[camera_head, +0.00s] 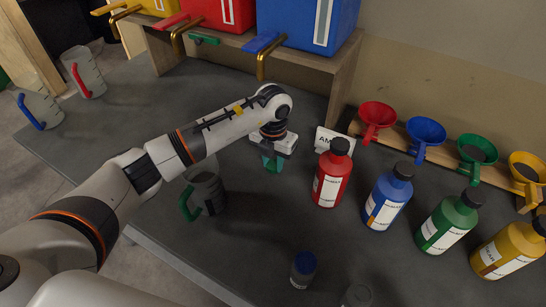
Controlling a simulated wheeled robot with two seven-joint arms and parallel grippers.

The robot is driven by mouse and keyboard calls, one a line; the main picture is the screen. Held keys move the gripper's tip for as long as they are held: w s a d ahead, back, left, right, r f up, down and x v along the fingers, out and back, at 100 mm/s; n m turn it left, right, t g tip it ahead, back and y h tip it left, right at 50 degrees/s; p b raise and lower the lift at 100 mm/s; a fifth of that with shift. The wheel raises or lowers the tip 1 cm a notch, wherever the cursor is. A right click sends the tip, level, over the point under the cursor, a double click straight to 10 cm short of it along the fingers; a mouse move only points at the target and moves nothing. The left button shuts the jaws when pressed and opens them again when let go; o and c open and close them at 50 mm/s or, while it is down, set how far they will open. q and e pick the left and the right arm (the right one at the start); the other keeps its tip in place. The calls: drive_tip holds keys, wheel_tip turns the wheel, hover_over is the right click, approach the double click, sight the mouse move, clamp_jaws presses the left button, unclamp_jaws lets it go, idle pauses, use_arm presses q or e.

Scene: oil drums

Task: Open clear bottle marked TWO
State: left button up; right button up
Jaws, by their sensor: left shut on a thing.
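My left gripper (271,162) reaches down at the middle of the dark table and is shut on a small green-teal thing (272,166). The gripper hides much of that thing, and I cannot tell whether it is a cap or part of a bottle. A small bottle with a dark blue cap (303,268) stands upright near the front edge. Another small see-through bottle (355,296) is cut off by the bottom edge of the picture. No mark TWO is readable on any of them. My right gripper is not in view.
A jug with a green handle (204,192) stands close left of the gripper. Red (332,176), blue (388,200), green (449,222) and yellow (512,247) bottles line the right. Behind them is a funnel rack (530,199). A wooden shelf with drums (345,75) bounds the back.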

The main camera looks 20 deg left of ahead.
sight(273, 165)
use_arm(q)
drive_tip(key=shift+f, duration=0.2)
drive_tip(key=o, duration=1.1)
drive_tip(key=shift+r, duration=0.1)
drive_tip(key=shift+r, duration=0.55)
wheel_tip(273, 165, up, 7)
drive_tip(key=shift+f+b, duration=0.15)
drive_tip(key=shift+b, duration=0.75)
drive_tip(key=shift+s+f, duration=0.1)
